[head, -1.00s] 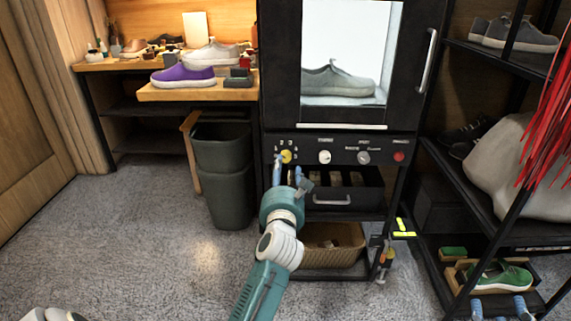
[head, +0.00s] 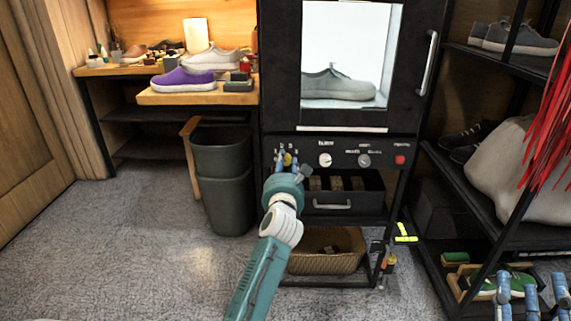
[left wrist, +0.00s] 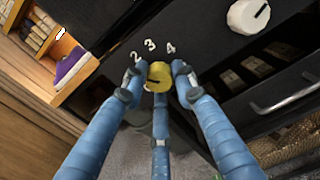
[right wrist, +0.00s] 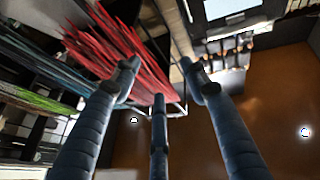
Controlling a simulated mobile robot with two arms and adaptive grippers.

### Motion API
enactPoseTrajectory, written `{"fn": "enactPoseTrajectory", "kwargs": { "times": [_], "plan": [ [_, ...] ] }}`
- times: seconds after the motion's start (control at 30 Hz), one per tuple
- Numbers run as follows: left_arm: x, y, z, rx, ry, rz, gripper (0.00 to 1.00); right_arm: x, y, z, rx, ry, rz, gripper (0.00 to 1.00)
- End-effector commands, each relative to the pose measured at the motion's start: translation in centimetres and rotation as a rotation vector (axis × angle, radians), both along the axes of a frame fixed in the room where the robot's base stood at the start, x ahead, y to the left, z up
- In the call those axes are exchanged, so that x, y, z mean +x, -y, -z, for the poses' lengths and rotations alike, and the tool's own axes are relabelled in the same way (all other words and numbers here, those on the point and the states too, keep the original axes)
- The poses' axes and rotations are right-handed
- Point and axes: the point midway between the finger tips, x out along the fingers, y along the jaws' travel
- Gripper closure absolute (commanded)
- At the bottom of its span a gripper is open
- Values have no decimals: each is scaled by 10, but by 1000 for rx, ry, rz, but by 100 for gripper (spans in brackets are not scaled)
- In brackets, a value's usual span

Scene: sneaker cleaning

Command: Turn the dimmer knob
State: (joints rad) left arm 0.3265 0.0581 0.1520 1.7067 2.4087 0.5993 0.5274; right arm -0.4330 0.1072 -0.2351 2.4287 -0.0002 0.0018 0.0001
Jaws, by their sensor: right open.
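A small yellow knob (head: 287,159) with a dark pointer mark sits at the left end of the black cabinet's control panel (head: 310,150). In the left wrist view the yellow knob (left wrist: 160,76) has the numerals 2, 3 and 4 above it. My left gripper (head: 287,165) is at this knob, with two blue fingertips (left wrist: 157,78) beside it and the third below. Whether they touch it is unclear. Further right are a white knob (head: 325,160), a grey knob (head: 364,160) and a red button (head: 400,160); their labels are too small to read. My right gripper (head: 530,290) is open and empty at lower right.
A lit window above the panel shows a grey shoe (head: 338,84). Below are a drawer (head: 333,204) and a basket (head: 325,250). Dark bins (head: 226,180) stand left; a shoe rack (head: 470,220) and red strands (head: 553,120) are right. Carpet is clear front left.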

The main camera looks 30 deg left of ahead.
Motion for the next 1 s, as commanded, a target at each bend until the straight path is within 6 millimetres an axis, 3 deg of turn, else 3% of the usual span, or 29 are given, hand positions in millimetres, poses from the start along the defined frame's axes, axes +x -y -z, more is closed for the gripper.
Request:
{"fn": "enactPoseTrajectory", "kwargs": {
  "times": [0.03, 0.1, 0.37, 0.7, 1.0],
  "plan": [
    [0, 0, 0, 0, 0, 0, 88, 0, 0, 0, 0, 0, 0, 56],
    [0, 0, 0, -1, -1, 0, 100, 0, 0, 0, 0, -1, 0, 56],
    [0, 1, 1, -19, 8, 0, 100, 2, 0, 4, -6, -23, 1, 56],
    [0, 1, 0, -175, 100, -1, 100, 16, 5, 69, -85, -316, 19, 56],
    [0, 1, 2, -337, 200, -1, 100, 11, 14, 126, -146, -555, 34, 56]
  ]
}}
